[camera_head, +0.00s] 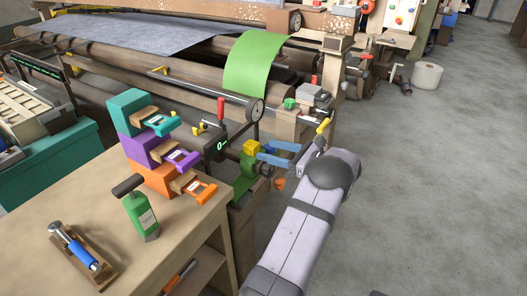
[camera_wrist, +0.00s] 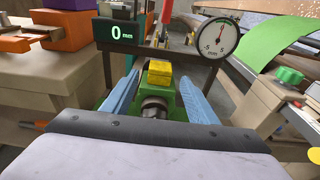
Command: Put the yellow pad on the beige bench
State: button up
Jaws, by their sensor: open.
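The yellow pad (camera_head: 251,147) is a small block on top of a green holder by the dial gauge. In the wrist view the yellow pad (camera_wrist: 159,68) is in the middle, above a dark round metal part. My gripper (camera_head: 264,153) has two blue fingers and comes from the right towards the pad. In the wrist view my gripper (camera_wrist: 158,78) is open, one finger on each side of the pad's line, with visible gaps. The beige bench (camera_head: 190,230) is at the lower left; the beige bench (camera_wrist: 62,88) also shows at the left of the wrist view.
A frame with a display and dial gauge (camera_wrist: 219,39) rises behind the pad. Machine rollers fill the back; grey floor lies right.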

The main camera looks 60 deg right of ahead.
aim_at(252, 144)
jog(key=shift+o, duration=0.5)
jog(key=shift+s+r, duration=0.15)
jog(key=shift+s, duration=0.75)
jog(key=w+r+g+p, duration=0.2)
jog(key=shift+w+a, duration=0.15)
jog(key=shift+w, duration=0.15)
jog(key=shift+w+g+p, duration=0.25)
jog(key=shift+g+p, duration=0.05)
jog(key=shift+p, duration=0.15)
jog(key=shift+f, duration=0.2)
jog(key=shift+d+p+x, duration=0.2)
jog(key=shift+p+x, duration=0.3)
jog(key=shift+x, duration=3.15)
jog(key=shift+r, duration=0.1)
jog(key=c, duration=1.2)
